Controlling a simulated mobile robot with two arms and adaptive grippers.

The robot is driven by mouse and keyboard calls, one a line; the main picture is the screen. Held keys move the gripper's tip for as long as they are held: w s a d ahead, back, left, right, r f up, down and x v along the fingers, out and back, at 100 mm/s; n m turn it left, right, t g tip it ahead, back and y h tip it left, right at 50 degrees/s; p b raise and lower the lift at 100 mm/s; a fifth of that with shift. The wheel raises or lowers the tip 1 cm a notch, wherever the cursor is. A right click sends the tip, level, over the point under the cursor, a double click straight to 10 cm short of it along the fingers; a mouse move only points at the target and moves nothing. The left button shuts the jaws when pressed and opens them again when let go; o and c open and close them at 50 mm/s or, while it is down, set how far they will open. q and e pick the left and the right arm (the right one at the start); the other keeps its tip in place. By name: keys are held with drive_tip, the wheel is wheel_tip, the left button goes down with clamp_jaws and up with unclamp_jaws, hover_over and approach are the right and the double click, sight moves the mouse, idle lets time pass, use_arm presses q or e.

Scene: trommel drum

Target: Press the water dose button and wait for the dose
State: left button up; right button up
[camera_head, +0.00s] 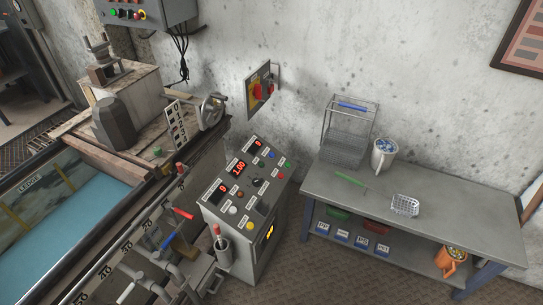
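A grey control console (234,248) stands on the floor in the middle of the view, with a sloped panel on top. The panel has red lit displays; the middle one (238,168) seems to read 1.00. A small blue button (270,154) sits near the panel's upper edge, and a white button (233,210) and a yellow button (249,225) near its lower edge. The button labels are too small to read, so I cannot tell which one is the water dose button. Neither of my grippers is in view.
A grey workbench (455,225) on the right holds a wire basket (345,135), a white bucket (382,160) and a small white basket (405,205). Pipes and valves with a red handle (184,214) are left of the console. Floor shows between console and bench.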

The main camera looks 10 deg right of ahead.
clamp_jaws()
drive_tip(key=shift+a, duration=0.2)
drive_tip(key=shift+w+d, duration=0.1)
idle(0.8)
